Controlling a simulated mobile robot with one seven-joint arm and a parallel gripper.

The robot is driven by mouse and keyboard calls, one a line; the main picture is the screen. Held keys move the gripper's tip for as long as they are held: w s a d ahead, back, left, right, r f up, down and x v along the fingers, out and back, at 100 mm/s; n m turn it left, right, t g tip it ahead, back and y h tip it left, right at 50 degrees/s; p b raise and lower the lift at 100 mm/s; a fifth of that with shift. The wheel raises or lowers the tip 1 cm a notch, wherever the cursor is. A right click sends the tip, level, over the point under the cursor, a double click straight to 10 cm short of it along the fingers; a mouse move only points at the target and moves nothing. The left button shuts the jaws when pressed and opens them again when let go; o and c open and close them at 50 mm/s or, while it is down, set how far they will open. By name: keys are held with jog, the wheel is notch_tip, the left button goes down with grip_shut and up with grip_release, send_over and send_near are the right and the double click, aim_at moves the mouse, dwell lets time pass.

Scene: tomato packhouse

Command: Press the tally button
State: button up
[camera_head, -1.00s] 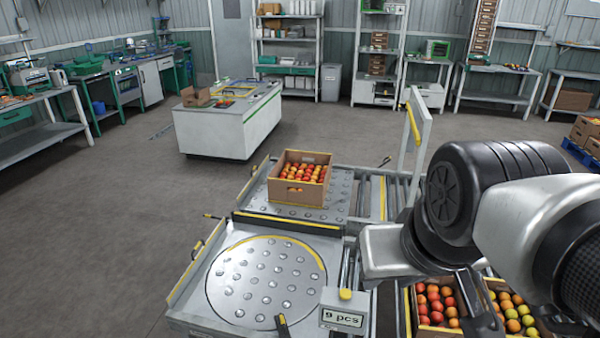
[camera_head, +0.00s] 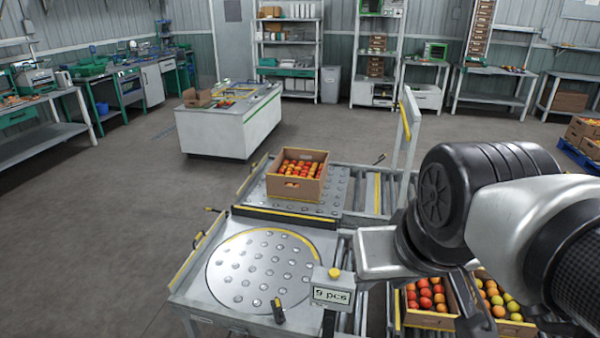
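The tally button (camera_head: 334,273) is a yellow round cap on top of a small grey box at the right front of the turntable station. The box's label (camera_head: 331,296) reads "9 pcs". My arm hangs in from the right, with its pale wrist block just right of the button in the picture. My gripper (camera_head: 474,318) shows only as dark parts low in the picture, in front of the tomato crates and apart from the button. Its fingertips are not clear, so I cannot tell whether it is open or shut.
A round metal turntable (camera_head: 240,295) lies left of the button, with a black-handled lever (camera_head: 278,311) at its front. A cardboard crate of tomatoes (camera_head: 290,190) stands behind it. More crates (camera_head: 432,321) lie below my arm. The floor to the left is clear.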

jog(key=shift+w, duration=0.2)
jog(key=shift+c, duration=0.7)
grip_shut()
dwell(0.7)
